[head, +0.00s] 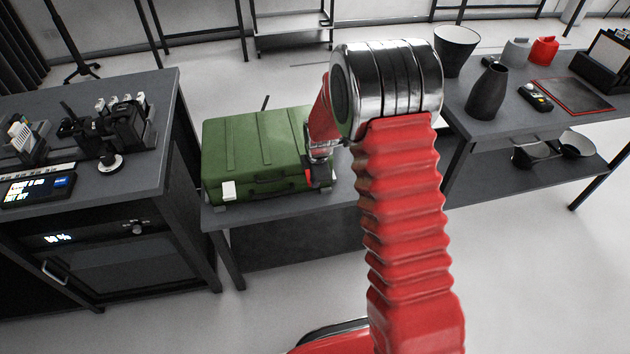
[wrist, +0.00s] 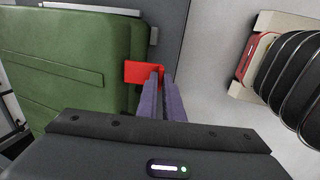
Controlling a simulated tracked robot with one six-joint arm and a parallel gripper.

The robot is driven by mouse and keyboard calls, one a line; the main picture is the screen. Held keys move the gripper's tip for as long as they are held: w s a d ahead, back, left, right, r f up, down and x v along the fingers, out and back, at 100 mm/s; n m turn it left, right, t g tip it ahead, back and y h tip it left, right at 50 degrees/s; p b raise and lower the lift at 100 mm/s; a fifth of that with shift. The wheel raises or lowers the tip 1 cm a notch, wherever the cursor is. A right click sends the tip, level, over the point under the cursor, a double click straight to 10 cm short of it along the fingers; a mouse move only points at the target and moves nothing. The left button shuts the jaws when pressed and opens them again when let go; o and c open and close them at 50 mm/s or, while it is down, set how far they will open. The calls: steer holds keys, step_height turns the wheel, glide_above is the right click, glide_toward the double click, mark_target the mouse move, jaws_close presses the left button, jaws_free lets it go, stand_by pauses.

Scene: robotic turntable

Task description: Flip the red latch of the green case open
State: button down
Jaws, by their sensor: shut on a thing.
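The green case (head: 255,145) lies closed on a low grey table. It also shows at the left in the wrist view (wrist: 60,60). The red latch (wrist: 140,72) is at the case's edge, with its flat part standing out to the side of the case. My gripper (wrist: 160,75) has its two fingers close together at the latch, shut on its right part. In the head view, my gripper (head: 318,180) is at the front right corner of the case, and a small bit of red shows beside it. The fingertips partly hide the latch.
A desk (head: 150,180) with small devices stands left of the case. A table (head: 465,98) at the right holds a dark vase (head: 487,93), a cup (head: 456,50) and a red-edged panel (head: 572,95). The floor in front is clear.

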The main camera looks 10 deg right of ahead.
stand_by(0.5)
steer(key=c, duration=1.9)
jaws_free()
steer(key=shift+r, duration=0.1)
steer(key=v, duration=1.3)
steer(key=shift+r, duration=0.3)
